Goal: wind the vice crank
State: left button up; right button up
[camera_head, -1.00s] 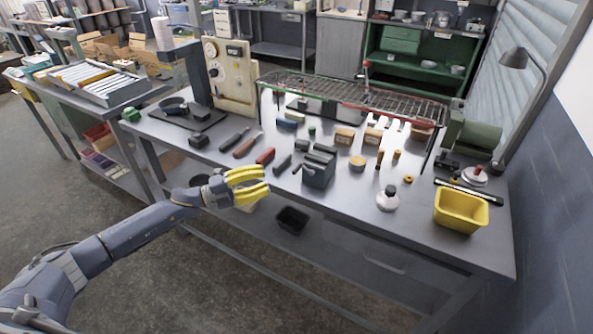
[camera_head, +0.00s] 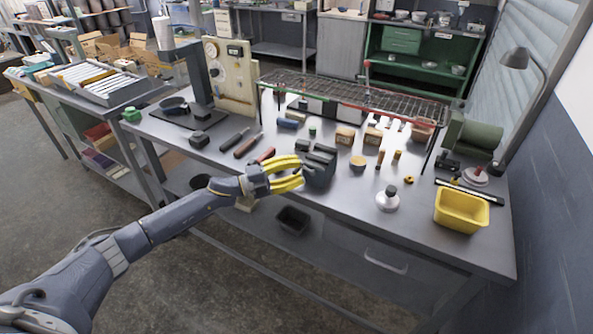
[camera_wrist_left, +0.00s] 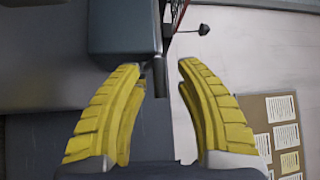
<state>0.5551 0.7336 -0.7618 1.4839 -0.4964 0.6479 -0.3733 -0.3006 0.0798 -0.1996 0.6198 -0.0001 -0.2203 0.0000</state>
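The dark grey vice (camera_head: 321,177) stands at the front edge of the workbench, left of its middle. My left gripper (camera_head: 299,172) has its yellow fingers at the vice's left front side, covering the crank in the head view. In the left wrist view the vice body (camera_wrist_left: 125,30) is at the top, left of centre. A short dark piece that looks like the crank (camera_wrist_left: 160,74) reaches down between the fingertips. The left gripper (camera_wrist_left: 159,68) is open, with a gap visible on both sides of that piece. My right gripper is not in view.
A red-handled tool (camera_head: 264,155) lies just behind my left gripper. A white-based round item (camera_head: 387,201) and a yellow bin (camera_head: 461,210) stand to the right. A wire rack (camera_head: 350,92) spans the back of the bench. The bench front between vice and white item is clear.

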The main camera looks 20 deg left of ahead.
pick_arm(q)
jog(key=shift+c, duration=0.4)
grip_shut()
jog(key=shift+f+n+t+h, duration=0.4)
jog(key=shift+n+t+h, duration=0.2)
jog(key=shift+n, duration=0.4)
jog(key=shift+o, duration=0.4)
grip_release()
jog(key=shift+a, duration=0.1)
jog(key=v, duration=1.2)
